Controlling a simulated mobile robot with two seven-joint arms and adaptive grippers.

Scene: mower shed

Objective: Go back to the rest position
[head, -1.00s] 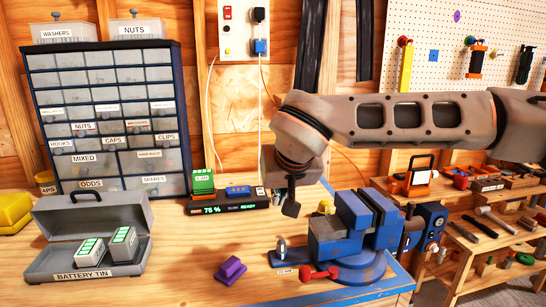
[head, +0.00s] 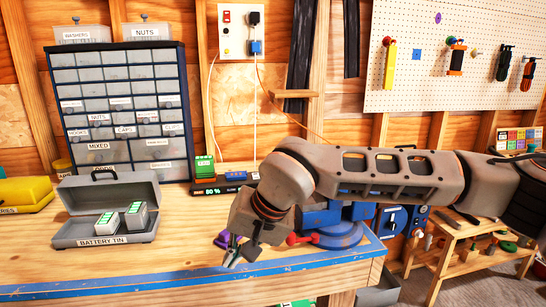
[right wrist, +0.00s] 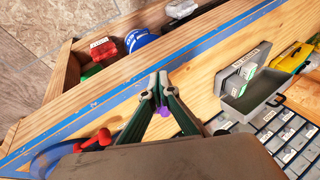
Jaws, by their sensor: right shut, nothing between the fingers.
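My right gripper (head: 241,250) hangs at the end of its arm over the front part of the workbench (head: 110,268), close to the blue front edge. In the right wrist view its fingers (right wrist: 160,82) come together at the tips and hold nothing. A purple piece (right wrist: 164,111) shows in the gap behind the fingertips in that view. In the head view the purple block (head: 221,240) lies on the bench, partly hidden by the gripper. My left gripper is in neither view.
The blue vise (head: 335,236) is partly hidden behind my right arm. An open battery tin (head: 100,232) with two batteries stands left. A charger (head: 208,190) and a drawer cabinet (head: 120,125) stand at the back. A tool shelf (head: 462,235) is right. The bench's front left is clear.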

